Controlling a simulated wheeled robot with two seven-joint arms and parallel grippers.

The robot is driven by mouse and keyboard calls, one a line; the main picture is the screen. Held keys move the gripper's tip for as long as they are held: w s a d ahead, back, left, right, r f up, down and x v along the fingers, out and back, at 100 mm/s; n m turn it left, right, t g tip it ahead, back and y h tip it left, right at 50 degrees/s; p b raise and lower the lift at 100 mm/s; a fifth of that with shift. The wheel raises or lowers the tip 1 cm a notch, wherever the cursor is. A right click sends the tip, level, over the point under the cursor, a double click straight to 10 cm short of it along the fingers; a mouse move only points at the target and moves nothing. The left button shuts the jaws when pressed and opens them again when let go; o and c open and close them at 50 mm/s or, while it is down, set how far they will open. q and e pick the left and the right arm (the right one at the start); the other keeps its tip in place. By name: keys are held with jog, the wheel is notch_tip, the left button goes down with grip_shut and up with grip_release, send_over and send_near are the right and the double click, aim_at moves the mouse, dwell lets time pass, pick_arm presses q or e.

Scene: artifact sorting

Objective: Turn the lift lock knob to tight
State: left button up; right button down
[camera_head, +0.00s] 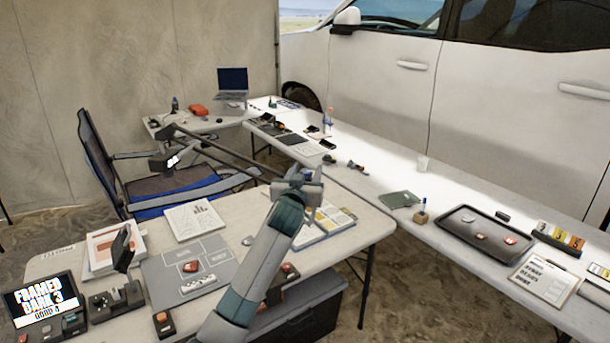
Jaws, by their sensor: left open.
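My left gripper (299,182) is at the end of my grey-teal arm, above the far right corner of the near table. It is open, and its fingers are small and hard to make out. It is close to the near end of a dark boom rod (225,155), and I cannot tell whether they touch. A grey head piece (163,161) hangs near the rod's far end, above the chair. I cannot make out the lift lock knob or its setting; it may be hidden by the gripper. My right gripper is out of view.
The near table (345,237) holds a grey sorting mat (160,272), papers, a small screen (42,305) and devices. A blue-black chair (165,187) stands behind. A long table on the right carries a black tray (484,238) and clipboard (543,277). A white vehicle (500,90) stands behind it.

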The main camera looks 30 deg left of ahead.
pick_arm(q)
jog(key=shift+s, duration=0.1)
jog(key=b+v, duration=0.5)
jog(key=v, duration=1.2)
jog(key=shift+s, duration=0.2)
jog(key=shift+f, duration=0.1)
